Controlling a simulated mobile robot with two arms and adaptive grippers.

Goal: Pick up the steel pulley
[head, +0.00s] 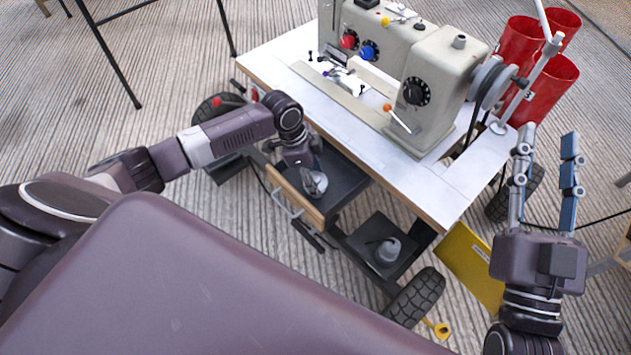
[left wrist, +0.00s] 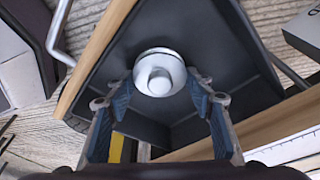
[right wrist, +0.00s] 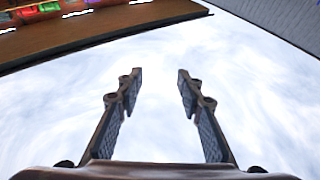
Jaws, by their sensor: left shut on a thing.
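The steel pulley (head: 316,187) is a round silvery disc with a raised hub. In the left wrist view the pulley (left wrist: 158,70) sits between the fingertips of my left gripper (left wrist: 160,88), over the dark inside of an open drawer. My left gripper (head: 313,178) also shows in the head view, reaching down into that drawer and shut on the pulley, which its fingers partly hide. Whether the pulley touches the drawer floor is hard to tell. My right gripper (head: 545,150) is open and empty, pointing up at the right; its spread fingers show in the right wrist view (right wrist: 158,78).
The drawer (head: 345,178) has a wooden front and sits under a white-topped table (head: 445,190) carrying a sewing machine (head: 435,75). A lower black tray (head: 365,250) holds a grey object (head: 388,250). Red bins (head: 553,88), a yellow panel (head: 470,262) and black wheels (head: 418,295) are nearby.

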